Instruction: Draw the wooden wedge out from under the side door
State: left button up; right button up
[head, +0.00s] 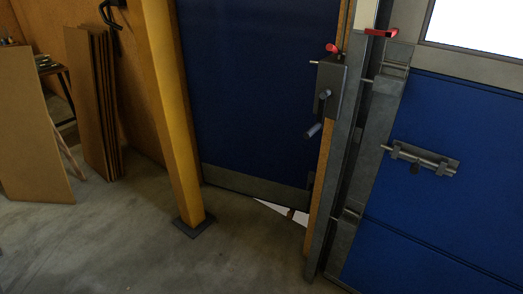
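The blue side door (268,85) stands in the middle of the head view, with a grey kick plate (255,189) along its foot. Bright white patches show on the floor under its lower right end. A small brownish piece (290,212) lies between these patches; it may be the wooden wedge, but it is too small to tell. A grey lock box with a handle (322,112) sits at the door's right edge. Neither of my grippers is in view.
A yellow post (172,110) on a dark base plate stands left of the door. Brown boards (95,100) lean at the left. A blue panel with a sliding bolt (425,160) and a grey metal upright fill the right. The concrete floor (120,245) in front is clear.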

aim_at(290, 214)
jog(key=i+j+z, duration=0.2)
jog(key=i, duration=0.25)
jog(key=i+j+z, duration=0.2)
jog(key=i, duration=0.2)
jog(key=i+j+z, duration=0.15)
jog(key=i+j, duration=0.15)
jog(key=i+j+z, duration=0.7)
jog(key=j+z, duration=0.15)
jog(key=i+j+z, duration=0.25)
jog(key=j, duration=0.2)
jog(key=j+z, duration=0.3)
